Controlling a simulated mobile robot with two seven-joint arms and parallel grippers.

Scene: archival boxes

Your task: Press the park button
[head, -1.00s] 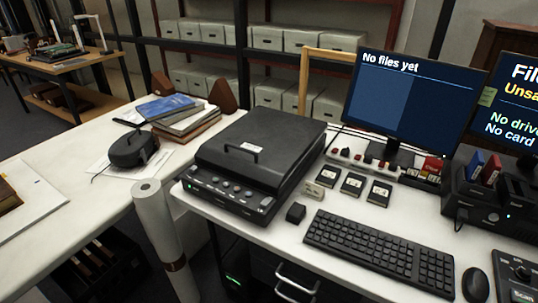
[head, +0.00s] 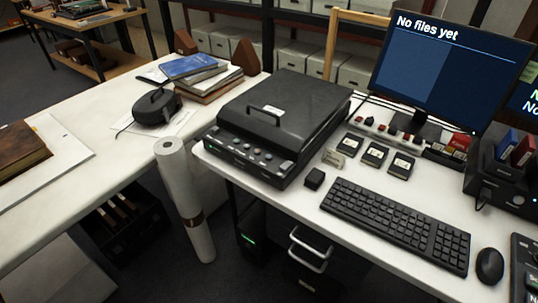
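A black flatbed scanner (head: 277,120) with a closed lid and a handle stands on the white desk. Its front panel (head: 250,150) carries a row of several round buttons and small lights. The labels are too small to read, so I cannot tell which one is the park button. Neither of my grippers is in the head view.
A keyboard (head: 396,223), mouse (head: 489,265) and monitor (head: 444,71) reading "No files yet" are to the right. A small black cube (head: 314,178) sits before the scanner. A white paper roll (head: 184,200) stands at the desk gap. Books (head: 201,76) lie behind left.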

